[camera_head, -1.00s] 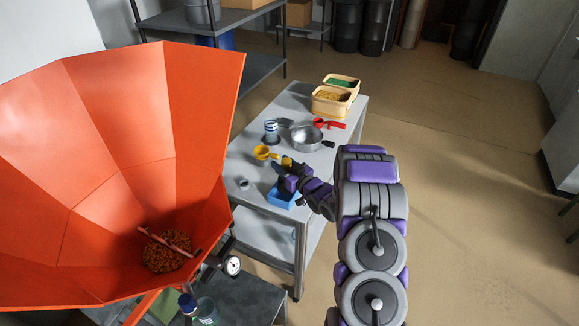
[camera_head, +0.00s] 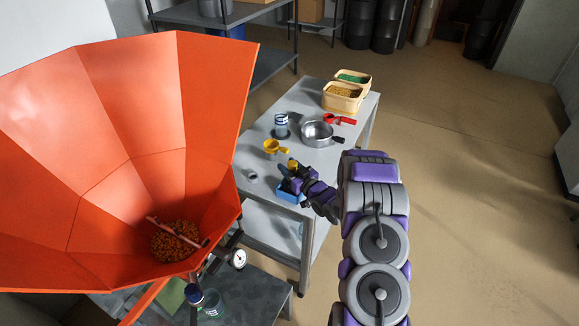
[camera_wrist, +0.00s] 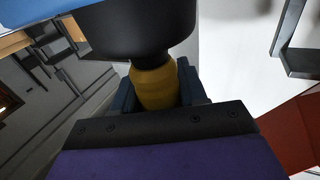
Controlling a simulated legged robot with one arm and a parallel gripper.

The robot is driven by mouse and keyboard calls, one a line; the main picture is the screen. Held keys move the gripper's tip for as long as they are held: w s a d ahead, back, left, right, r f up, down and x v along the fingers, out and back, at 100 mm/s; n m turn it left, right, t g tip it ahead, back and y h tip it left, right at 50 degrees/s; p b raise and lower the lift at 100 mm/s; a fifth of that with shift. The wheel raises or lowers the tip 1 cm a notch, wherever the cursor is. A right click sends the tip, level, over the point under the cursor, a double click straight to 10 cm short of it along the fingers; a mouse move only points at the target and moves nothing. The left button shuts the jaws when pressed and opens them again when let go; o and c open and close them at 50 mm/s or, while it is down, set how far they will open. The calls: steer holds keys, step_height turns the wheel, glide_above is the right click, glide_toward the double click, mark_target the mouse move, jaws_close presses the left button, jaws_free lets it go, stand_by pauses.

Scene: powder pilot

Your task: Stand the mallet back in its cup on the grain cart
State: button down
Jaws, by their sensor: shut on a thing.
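My gripper (camera_head: 288,177) is over the near end of the grey cart (camera_head: 262,196). In the wrist view my gripper (camera_wrist: 157,90) is shut on the yellow handle of the mallet (camera_wrist: 153,84). The mallet's wide black head (camera_wrist: 140,28) fills the top of that view. In the head view the mallet is small and mostly hidden by my gripper. A blue box (camera_head: 289,194) is just below my gripper, partly covered. A small grey ring-like holder (camera_head: 252,175) stands on the cart to the left. I cannot tell for certain which is the mallet's cup.
A yellow scoop (camera_head: 276,148), a blue-and-white cup (camera_head: 281,126), a metal pan (camera_head: 317,134), a red scoop (camera_head: 338,119) and grain bins (camera_head: 342,98) stand farther back on the cart. The orange hopper (camera_head: 120,120) rises at left. Floor at right is clear.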

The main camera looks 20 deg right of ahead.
steer(key=shift+f, duration=0.55)
stand_by(0.4)
jaws_free()
stand_by(0.8)
steer(key=shift+s, duration=0.1)
steer(key=b+v, duration=0.2)
steer(key=v, duration=1.1)
steer(key=shift+s+b, duration=0.35)
steer(key=shift+s, duration=0.05)
stand_by(0.4)
steer(key=shift+d, duration=0.15)
stand_by(0.4)
